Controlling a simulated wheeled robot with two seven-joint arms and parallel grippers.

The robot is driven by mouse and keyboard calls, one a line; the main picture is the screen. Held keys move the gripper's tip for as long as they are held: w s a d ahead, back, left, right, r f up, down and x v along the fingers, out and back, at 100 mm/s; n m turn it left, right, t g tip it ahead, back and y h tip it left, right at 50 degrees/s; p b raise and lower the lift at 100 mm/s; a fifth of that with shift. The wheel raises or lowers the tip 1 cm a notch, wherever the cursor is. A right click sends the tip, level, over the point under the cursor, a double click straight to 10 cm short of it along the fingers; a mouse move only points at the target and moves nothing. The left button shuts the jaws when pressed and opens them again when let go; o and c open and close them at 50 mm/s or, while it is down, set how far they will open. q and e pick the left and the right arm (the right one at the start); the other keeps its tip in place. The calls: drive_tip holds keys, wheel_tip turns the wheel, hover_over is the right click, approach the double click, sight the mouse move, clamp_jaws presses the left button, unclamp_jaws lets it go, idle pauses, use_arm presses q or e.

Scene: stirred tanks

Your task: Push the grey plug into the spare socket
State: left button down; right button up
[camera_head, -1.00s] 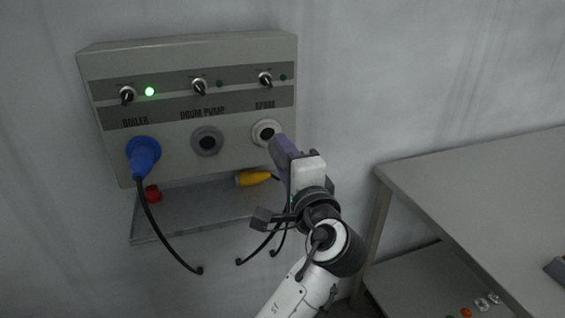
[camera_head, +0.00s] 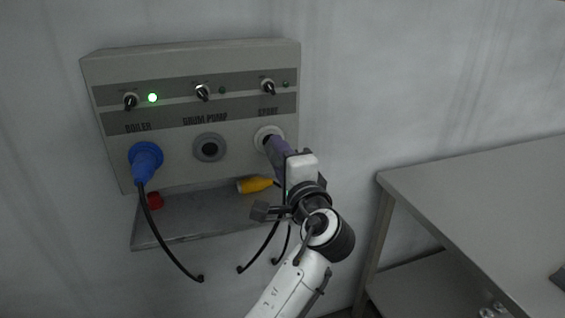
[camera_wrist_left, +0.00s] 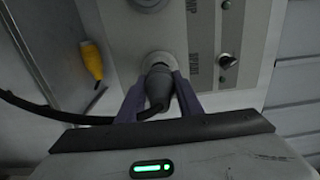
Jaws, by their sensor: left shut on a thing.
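The spare socket (camera_head: 268,138) is the rightmost of the sockets on the wall panel, with a pale ring. My left gripper (camera_head: 276,150) is in front of it, its purple fingers pointing at the socket. In the left wrist view the grey plug (camera_wrist_left: 158,86) sits between the purple fingers (camera_wrist_left: 159,95), which are shut on it. The plug's front end meets the pale ring of the spare socket (camera_wrist_left: 158,62); how deep it sits is hidden. A dark cable runs from the plug to the left. My right gripper is not in view.
The panel (camera_head: 180,172) also has a blue plug (camera_head: 145,162) in the boiler socket and an empty drum pump socket (camera_head: 209,147). A yellow plug (camera_head: 254,185) and a red object (camera_head: 155,201) lie on the shelf (camera_head: 190,220) below. A grey table (camera_head: 480,200) stands at the right.

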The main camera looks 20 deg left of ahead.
use_arm(q)
drive_tip(key=shift+x, duration=0.95)
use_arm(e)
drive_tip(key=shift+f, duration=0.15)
use_arm(q)
drive_tip(key=shift+p, duration=0.3)
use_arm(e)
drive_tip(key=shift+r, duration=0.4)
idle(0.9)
use_arm(q)
drive_tip(key=shift+w+a, duration=0.15)
drive_tip(key=shift+w, duration=0.05)
idle(0.4)
drive_tip(key=c, duration=1.2)
unclamp_jaws()
drive_tip(key=shift+s, duration=0.1)
